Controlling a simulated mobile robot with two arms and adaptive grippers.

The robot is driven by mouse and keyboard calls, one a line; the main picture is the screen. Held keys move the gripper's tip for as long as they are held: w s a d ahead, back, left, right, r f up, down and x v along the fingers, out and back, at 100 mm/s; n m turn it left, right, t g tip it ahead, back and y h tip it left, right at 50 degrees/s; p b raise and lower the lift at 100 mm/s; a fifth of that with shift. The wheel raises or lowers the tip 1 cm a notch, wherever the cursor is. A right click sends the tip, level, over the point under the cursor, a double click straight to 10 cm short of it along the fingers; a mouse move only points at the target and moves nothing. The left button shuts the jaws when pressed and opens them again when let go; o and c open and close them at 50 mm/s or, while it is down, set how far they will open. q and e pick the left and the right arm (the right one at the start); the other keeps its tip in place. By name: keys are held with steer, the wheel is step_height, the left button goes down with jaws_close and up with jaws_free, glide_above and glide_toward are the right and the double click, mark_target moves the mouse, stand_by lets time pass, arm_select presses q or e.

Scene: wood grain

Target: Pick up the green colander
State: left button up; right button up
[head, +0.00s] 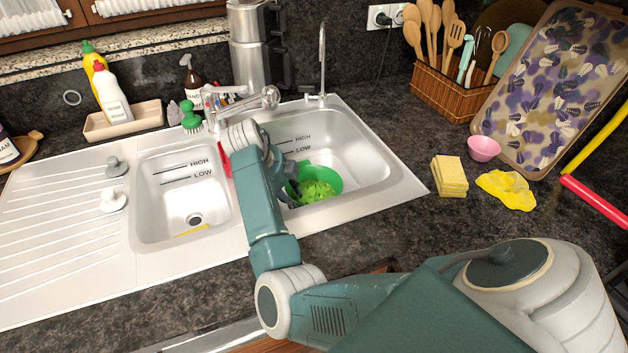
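The green colander (334,178) lies in the right, larger sink basin (360,150), with lighter green pieces in it. My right arm reaches in from the right and over the sink. My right gripper (293,190) is down in that basin at the colander's left side. It is small and partly hidden by my own arm, and I cannot tell whether its fingers are open, shut or touching the rim. The colander's left part is hidden behind the gripper. My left gripper is not in view.
The faucet (268,97) stands behind the basins. A small left basin (180,195) is beside the arm. A yellow sponge stack (449,176), a yellow cloth (507,190) and a pink bowl (484,148) lie right of the sink. A patterned tray (548,85) leans behind them.

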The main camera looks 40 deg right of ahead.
mark_target(296, 203)
steer(key=p+x, duration=0.1)
steer(key=x, duration=0.5)
steer(key=shift+w+d+f, duration=0.1)
steer(key=shift+f, duration=0.2)
steer(key=shift+c, duration=0.5)
steer(key=shift+r, duration=0.1)
jaws_close()
